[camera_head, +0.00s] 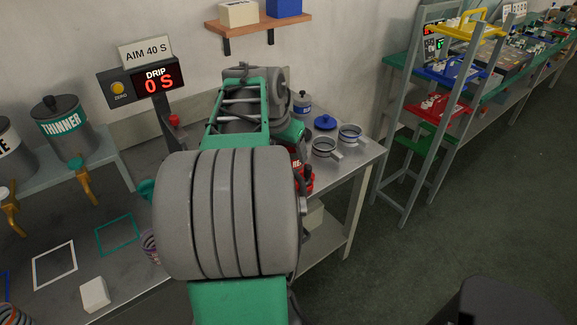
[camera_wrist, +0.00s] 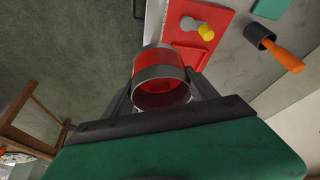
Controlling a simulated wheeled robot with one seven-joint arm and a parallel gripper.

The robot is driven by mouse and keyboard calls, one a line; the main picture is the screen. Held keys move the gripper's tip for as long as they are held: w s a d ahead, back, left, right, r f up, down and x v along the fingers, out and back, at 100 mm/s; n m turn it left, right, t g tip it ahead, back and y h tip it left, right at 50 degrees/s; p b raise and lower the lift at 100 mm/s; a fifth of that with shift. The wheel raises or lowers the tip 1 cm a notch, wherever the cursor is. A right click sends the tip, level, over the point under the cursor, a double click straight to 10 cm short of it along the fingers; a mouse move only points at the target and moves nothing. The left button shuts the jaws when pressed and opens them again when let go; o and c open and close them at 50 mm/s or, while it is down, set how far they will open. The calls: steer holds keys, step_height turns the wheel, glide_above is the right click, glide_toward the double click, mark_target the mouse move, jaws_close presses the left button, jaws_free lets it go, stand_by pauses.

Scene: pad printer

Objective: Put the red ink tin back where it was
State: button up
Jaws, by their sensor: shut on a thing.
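The red ink tin (camera_wrist: 160,64) is a red cylinder with grey rims in the wrist view. Its round end towards the camera shows dark red inside. My gripper (camera_wrist: 160,86) is shut on the tin, with one dark finger on each side. The tin appears to be held above the surface, beside and partly over a red mat (camera_wrist: 196,58). The mat has a lighter red outlined square near the tin.
A grey and yellow object (camera_wrist: 204,31) lies on the mat. A dark cup with an orange-handled tool (camera_wrist: 285,55) stands to the right. The drip display (camera_head: 158,82) reads 0 S.

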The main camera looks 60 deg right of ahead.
steer(key=w+d+f+p, duration=0.1)
steer(key=w+d+f, duration=0.1)
steer(key=d+f, duration=0.1)
steer(key=w+d+f, duration=0.1)
steer(key=d+f, duration=0.2)
steer(key=d, duration=0.1)
steer(key=w+d+f+p, duration=0.1)
steer(key=w+d+f, duration=0.1)
steer(key=d+f, duration=0.1)
steer(key=shift+w+d+f+p, duration=0.15)
steer(key=shift+d+p, duration=0.05)
steer(key=shift+d, duration=0.25)
steer(key=shift+w+d+f+p, duration=0.1)
steer(key=shift+w+d+p, duration=0.05)
steer(key=shift+d, duration=0.25)
steer(key=shift+f, duration=1.75)
steer(key=o, duration=1.7)
